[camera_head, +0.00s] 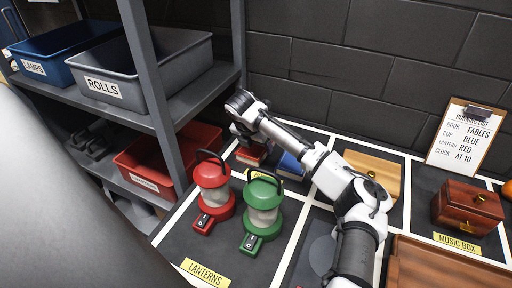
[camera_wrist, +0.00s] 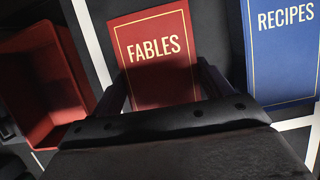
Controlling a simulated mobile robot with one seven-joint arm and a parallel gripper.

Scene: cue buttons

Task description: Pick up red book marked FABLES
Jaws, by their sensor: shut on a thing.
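The red book marked FABLES (camera_wrist: 155,55) fills the upper middle of the wrist view, its cover facing the camera. My gripper (camera_wrist: 165,95) is shut on it, with a dark finger along each side of the book. Its lower part is hidden behind the gripper body. In the head view the red book (camera_head: 252,155) shows only in part below my gripper (camera_head: 250,140), at the far side of the table. I cannot tell whether the book touches the table.
A blue book marked RECIPES (camera_wrist: 286,50) lies right of the red one. A red lantern (camera_head: 212,190) and green lantern (camera_head: 263,205) stand nearer. A red bin (camera_head: 150,165) sits on the left shelf. A wooden box (camera_head: 372,170) and music box (camera_head: 465,207) are to the right.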

